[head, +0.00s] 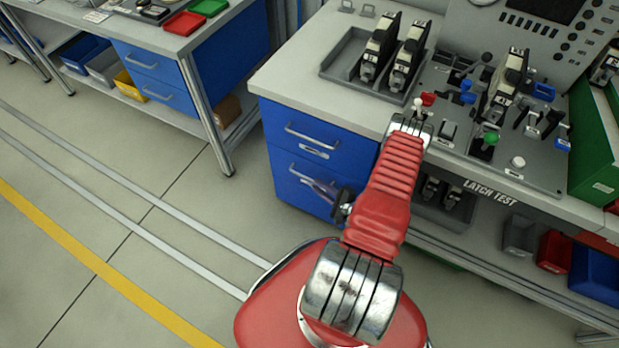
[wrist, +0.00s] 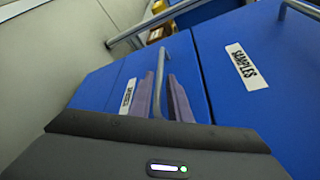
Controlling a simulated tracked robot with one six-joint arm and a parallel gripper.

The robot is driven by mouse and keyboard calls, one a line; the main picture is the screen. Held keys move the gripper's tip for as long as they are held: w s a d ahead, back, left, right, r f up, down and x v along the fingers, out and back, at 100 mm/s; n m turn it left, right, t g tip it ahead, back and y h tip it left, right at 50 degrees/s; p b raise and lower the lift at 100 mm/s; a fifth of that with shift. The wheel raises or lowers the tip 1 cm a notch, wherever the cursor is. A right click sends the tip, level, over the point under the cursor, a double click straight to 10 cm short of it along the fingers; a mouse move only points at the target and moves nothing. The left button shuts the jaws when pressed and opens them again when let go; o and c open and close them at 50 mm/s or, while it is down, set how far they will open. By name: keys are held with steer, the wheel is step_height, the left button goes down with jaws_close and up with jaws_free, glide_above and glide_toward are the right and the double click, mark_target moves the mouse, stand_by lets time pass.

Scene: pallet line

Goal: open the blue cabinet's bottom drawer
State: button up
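The blue cabinet (head: 272,158) stands under the left end of the grey bench, with two drawers. The bottom drawer (head: 286,192) looks flush with the cabinet front. Its metal bar handle (head: 301,174) is partly covered by my gripper (head: 322,188) in the head view. In the wrist view the handle (wrist: 160,65) runs between the purple fingers of my gripper (wrist: 166,98), close to the left finger. A narrow gap seems to show on the right finger's side, so my gripper looks open around the bar. The top drawer (wrist: 250,75) has a SAMPLES label and its own handle.
Above the cabinet is the bench top (head: 300,75) with a tray of latch units. Crates (head: 555,250) sit on the shelf at right. Another bench with blue drawers (head: 150,68) stands at left. The floor (head: 150,200) before the cabinet's left side is clear.

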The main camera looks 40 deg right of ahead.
mark_target(308, 178)
steer(key=shift+x, duration=3.4)
steer(key=shift+s, duration=0.1)
steer(key=shift+c, duration=0.7)
jaws_close()
